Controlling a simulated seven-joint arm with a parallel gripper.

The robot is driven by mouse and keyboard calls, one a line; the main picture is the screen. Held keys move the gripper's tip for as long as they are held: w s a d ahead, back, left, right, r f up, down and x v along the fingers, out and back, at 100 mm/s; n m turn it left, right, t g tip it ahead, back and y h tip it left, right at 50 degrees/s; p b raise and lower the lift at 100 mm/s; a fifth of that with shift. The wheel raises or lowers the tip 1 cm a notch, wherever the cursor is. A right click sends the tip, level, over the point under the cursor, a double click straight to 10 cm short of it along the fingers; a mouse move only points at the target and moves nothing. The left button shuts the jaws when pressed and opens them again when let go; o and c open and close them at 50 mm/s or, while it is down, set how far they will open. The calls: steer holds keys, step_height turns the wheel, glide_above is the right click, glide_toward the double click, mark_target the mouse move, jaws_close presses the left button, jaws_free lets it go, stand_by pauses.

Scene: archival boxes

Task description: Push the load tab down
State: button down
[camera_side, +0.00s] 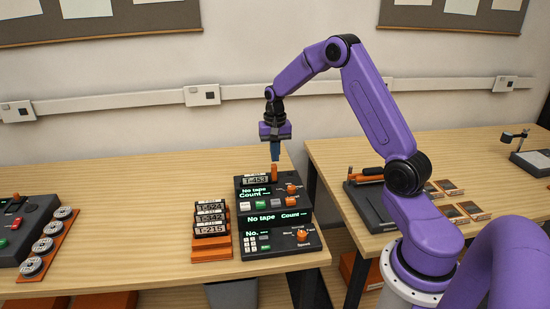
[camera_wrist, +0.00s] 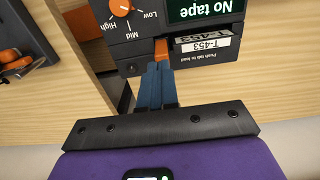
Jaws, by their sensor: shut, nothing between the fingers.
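The orange load tab (camera_side: 275,172) stands at the back edge of the upper black label machine (camera_side: 247,191). In the wrist view the tab (camera_wrist: 161,47) shows just past my fingertips, beside a T-453 label and small print that seems to say "Push tab to load". My gripper (camera_side: 275,157) points down over the tab, with its blue fingers shut and empty. In the wrist view my gripper (camera_wrist: 160,68) is lined up with the tab; I cannot tell whether they touch. The machine's screen (camera_side: 260,191) reads "No tape".
Several labelled cartridges (camera_side: 211,229) stand in an orange rack left of the machine. A second device with a keypad (camera_side: 280,240) sits in front. An orange rack of reels (camera_side: 48,245) is at far left. A gap separates this table from the right one.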

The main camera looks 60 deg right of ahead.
mark_target(275, 166)
steer(key=shift+f, duration=0.8)
steer(key=shift+f, duration=0.1)
steer(key=shift+f, duration=1.7)
step_height(275, 166, up, 14)
steer(key=shift+r, duration=0.2)
